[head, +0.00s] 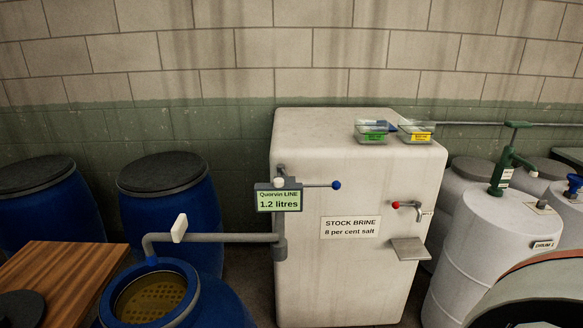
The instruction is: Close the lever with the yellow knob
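I see no lever with a yellow knob in the head view. A thin lever with a blue knob (337,185) sticks out to the right beside the display reading "Quorvin LINE 1.2 litres" (278,201). A white knob (279,182) is just above that display. A small tap with a red knob (396,205) is on the front of the white brine tank (300,265), near its right edge. Neither of my grippers shows in the view.
A grey pipe (220,238) with a white paddle (180,228) reaches left over an open blue barrel (205,298). Closed blue barrels stand behind. A wooden top (75,265) is front left. A white drum (475,245) with a green pump (503,170) stands right.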

